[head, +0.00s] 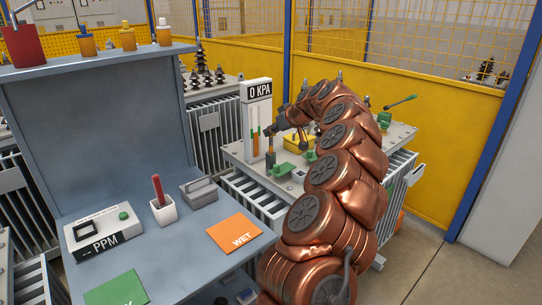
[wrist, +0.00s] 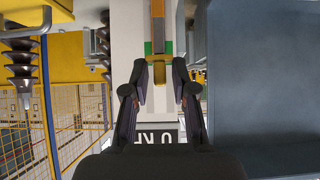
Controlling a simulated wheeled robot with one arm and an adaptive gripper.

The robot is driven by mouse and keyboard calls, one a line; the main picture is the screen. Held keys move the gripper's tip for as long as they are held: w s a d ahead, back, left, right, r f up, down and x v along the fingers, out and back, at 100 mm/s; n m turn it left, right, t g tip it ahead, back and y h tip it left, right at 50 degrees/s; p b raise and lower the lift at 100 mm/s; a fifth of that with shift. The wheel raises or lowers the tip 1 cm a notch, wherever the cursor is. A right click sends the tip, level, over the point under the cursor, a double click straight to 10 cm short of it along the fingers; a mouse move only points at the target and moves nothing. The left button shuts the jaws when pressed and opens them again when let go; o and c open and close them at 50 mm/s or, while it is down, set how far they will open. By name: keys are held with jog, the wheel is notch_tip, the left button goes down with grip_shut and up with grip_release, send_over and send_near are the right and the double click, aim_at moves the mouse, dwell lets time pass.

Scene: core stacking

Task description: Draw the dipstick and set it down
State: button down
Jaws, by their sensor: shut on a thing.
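My gripper (head: 272,131) reaches over the transformer top, in front of the white gauge panel marked 0 KPA (head: 260,91). In the wrist view my gripper (wrist: 159,62) is shut on the dipstick (wrist: 158,70), whose yellow-orange part shows between the fingertips. A grey length lines up beyond it. The gauge's orange bar and green band (wrist: 148,47) show behind it. In the head view the dipstick is small and partly hidden by my gripper. I cannot tell whether its lower end is inside an opening or free.
The grey bench at left holds a PPM meter (head: 104,232), a white cup with a red-handled item (head: 163,210), an orange WET card (head: 234,233) and a green card (head: 117,289). Green valves and a yellow part (head: 297,139) stand on the transformer top. Yellow fencing (head: 434,110) stands behind.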

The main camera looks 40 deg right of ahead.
jog(key=shift+r+p, duration=0.35)
jog(key=shift+r, duration=1.65)
